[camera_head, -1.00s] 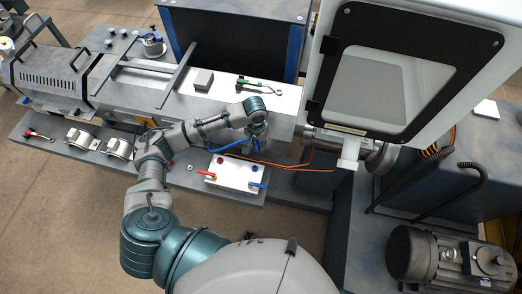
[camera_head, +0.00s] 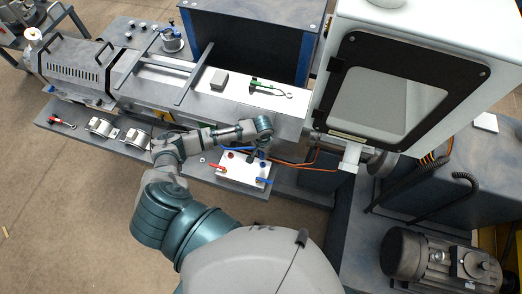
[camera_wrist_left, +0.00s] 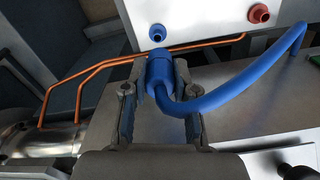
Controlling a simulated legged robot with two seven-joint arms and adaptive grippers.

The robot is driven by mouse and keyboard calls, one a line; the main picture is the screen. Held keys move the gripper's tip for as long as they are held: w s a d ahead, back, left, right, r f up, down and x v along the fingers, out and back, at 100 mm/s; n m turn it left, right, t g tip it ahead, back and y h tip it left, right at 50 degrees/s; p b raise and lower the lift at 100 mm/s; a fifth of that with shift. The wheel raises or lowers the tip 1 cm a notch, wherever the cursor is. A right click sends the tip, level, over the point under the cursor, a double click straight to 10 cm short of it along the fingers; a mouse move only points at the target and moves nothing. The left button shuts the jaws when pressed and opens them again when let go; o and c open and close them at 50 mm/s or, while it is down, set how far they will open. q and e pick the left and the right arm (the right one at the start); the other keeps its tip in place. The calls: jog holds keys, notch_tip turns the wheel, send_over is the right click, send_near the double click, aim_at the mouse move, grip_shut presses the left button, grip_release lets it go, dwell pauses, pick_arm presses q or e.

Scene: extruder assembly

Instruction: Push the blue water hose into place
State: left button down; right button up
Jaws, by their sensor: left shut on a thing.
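The blue water hose (camera_wrist_left: 215,98) has its thick blue end between the two fingers of my left gripper (camera_wrist_left: 155,78) in the left wrist view. The gripper is shut on that end, and the hose loops off to the right. A white box (camera_wrist_left: 205,22) has a blue port (camera_wrist_left: 157,33) and a red port (camera_wrist_left: 258,14). The hose end points toward the blue port, with a gap between them. In the head view my left gripper (camera_head: 259,152) is at the back edge of the white box (camera_head: 240,172), and the hose (camera_head: 239,149) is partly hidden. My right gripper is not in view.
Orange pipes (camera_wrist_left: 85,75) run close past the gripper. In the head view the box carries a red-handled valve (camera_head: 217,169) and a blue-handled valve (camera_head: 265,181). A cabinet (camera_head: 390,90) stands at the right, and a motor (camera_head: 440,255) is at the lower right.

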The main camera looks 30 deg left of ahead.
pick_arm(q)
jog(key=f, duration=0.1)
jog(key=f+b, duration=0.1)
jog(key=f, duration=0.1)
jog(key=shift+d+f, duration=0.15)
jog(key=shift+d, duration=0.25)
jog(key=shift+f+b, duration=0.4)
jog(key=shift+f, duration=0.25)
jog(key=shift+a+f, duration=0.25)
jog(key=shift+f, duration=0.15)
jog(key=shift+a+f, duration=0.1)
jog(key=shift+a, duration=0.05)
jog(key=shift+d, duration=0.3)
jog(key=shift+a+p, duration=0.1)
jog(key=shift+p, duration=0.25)
jog(key=shift+s+a, duration=0.1)
jog(key=shift+a, duration=0.05)
